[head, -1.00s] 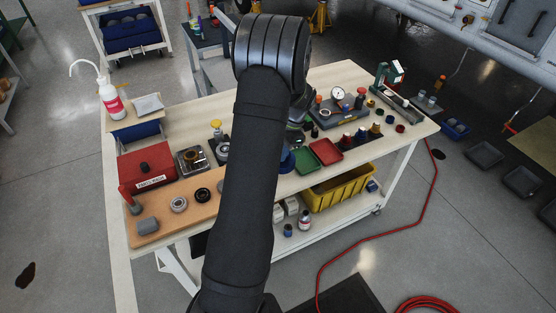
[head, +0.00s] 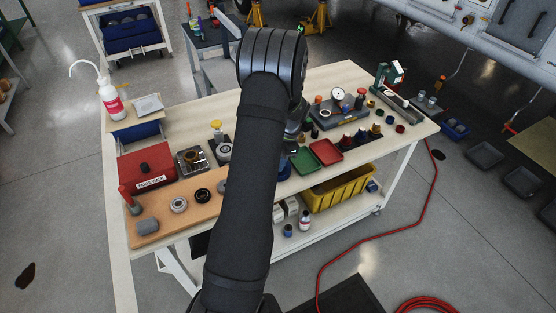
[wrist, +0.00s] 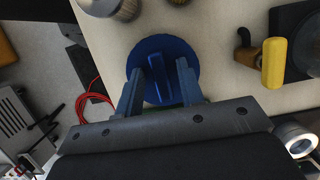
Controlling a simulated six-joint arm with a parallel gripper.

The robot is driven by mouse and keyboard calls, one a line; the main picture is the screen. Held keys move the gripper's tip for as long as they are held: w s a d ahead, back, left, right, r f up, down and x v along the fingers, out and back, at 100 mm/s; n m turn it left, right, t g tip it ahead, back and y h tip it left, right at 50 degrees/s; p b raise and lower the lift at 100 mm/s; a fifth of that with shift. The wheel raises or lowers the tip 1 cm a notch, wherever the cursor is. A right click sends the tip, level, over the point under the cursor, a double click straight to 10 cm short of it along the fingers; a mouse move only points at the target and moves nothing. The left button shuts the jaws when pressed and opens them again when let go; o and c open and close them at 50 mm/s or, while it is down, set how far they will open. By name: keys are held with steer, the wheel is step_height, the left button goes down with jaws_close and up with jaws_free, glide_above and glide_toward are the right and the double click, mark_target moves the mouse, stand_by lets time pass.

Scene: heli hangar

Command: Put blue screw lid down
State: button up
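The blue screw lid (wrist: 152,52) is a round disc with a raised grip bar across its middle. In the wrist view it lies flat over the pale bench top, as far as I can tell resting on it. My gripper (wrist: 158,82) is open, with one finger on each side of the bar and a visible gap to it on both sides. In the head view my arm hides the gripper, and a bit of blue (head: 285,170), likely the lid, shows beside the arm.
The bench (head: 330,185) is crowded. A green tray (head: 303,160) and a red tray (head: 326,152) sit right of my arm. A red box (head: 147,167) and a brown board (head: 165,222) are to the left. A yellow handle (wrist: 273,62) stands right of the lid in the wrist view.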

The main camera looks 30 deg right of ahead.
steer(key=v, duration=1.2)
steer(key=shift+r, duration=0.15)
steer(key=x, duration=1.2)
steer(key=shift+r, duration=2)
steer(key=shift+f, duration=0.1)
